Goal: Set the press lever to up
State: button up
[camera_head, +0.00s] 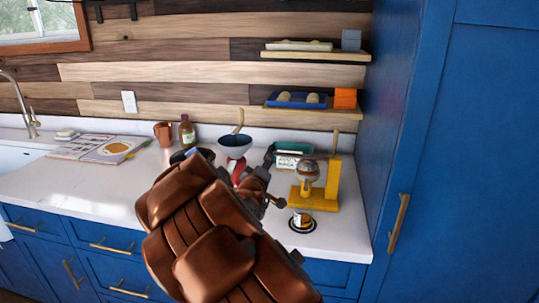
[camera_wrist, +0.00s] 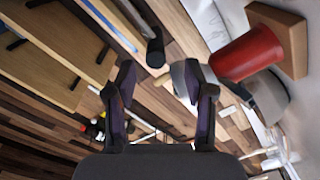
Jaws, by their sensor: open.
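The yellow press (camera_head: 332,182) stands at the right end of the counter, with a flat base, an upright column and a silver rounded part on its left side. A thin tan stick rises above the column; I cannot tell for sure whether it is the lever. My gripper (camera_head: 276,182) is left of the press, apart from it, pointing toward it. In the wrist view my gripper (camera_wrist: 158,92) has its two dark fingers spread, with nothing clearly held between them. My arm hides part of the counter.
A red cup (camera_wrist: 247,52) shows in the wrist view. Shelves (camera_head: 315,54) hang above; a tall blue cabinet (camera_head: 470,150) bounds the right side.

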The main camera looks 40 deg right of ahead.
aim_at(270, 151)
jog(key=shift+r+p+x, duration=0.2)
jog(key=shift+p+x, duration=0.45)
jog(key=shift+x, duration=1.35)
jog(key=shift+r+p+x, duration=0.15)
jog(key=shift+p+x, duration=0.45)
jog(key=shift+x, duration=1.45)
jog(key=shift+s+d, duration=0.15)
grip_shut()
